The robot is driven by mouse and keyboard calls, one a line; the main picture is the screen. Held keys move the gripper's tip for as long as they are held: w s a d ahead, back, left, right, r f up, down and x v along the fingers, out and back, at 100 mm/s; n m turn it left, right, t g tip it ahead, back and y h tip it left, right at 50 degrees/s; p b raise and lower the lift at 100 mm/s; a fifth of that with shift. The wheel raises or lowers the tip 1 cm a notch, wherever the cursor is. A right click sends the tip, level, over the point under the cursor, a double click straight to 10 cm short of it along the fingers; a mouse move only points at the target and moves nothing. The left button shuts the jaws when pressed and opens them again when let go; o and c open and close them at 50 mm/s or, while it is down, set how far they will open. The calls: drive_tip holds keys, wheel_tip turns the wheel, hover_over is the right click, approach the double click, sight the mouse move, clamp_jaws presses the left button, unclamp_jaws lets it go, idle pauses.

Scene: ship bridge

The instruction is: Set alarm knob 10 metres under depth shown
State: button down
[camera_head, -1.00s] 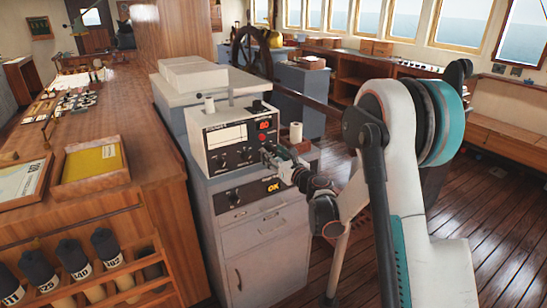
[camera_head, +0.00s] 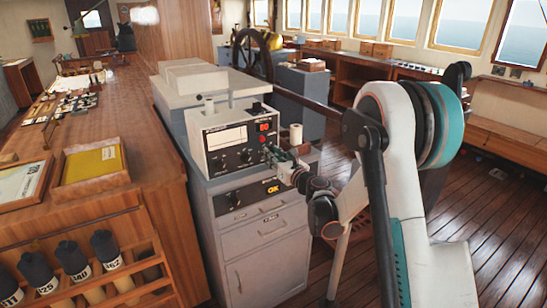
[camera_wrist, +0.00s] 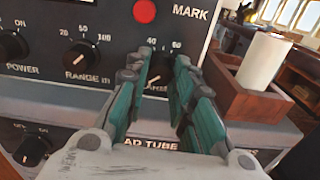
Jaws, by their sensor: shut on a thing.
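The echo sounder (camera_head: 203,142) is a white box with a dark-edged front on the grey cabinet. Its red lit depth display (camera_head: 263,127) seems to read 80, but the digits are small. The alarm knob (camera_wrist: 157,76) sits at the lower right of the panel, below the marks 40 and 60. My gripper (camera_wrist: 160,68) has its green-padded fingers on both sides of this knob, shut on it. My gripper (camera_head: 268,152) also shows at the panel in the head view.
The range knob (camera_wrist: 80,57) and the power knob (camera_wrist: 12,46) are left of my gripper. The red mark button (camera_wrist: 144,11) is above. A wooden holder with a white roll (camera_wrist: 262,60) stands close on the right.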

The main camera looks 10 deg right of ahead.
drive_tip(key=shift+n+b, duration=1.3)
drive_tip(key=shift+n, duration=16.4)
drive_tip(key=c, duration=1.3)
unclamp_jaws()
drive_tip(key=shift+c, duration=0.2)
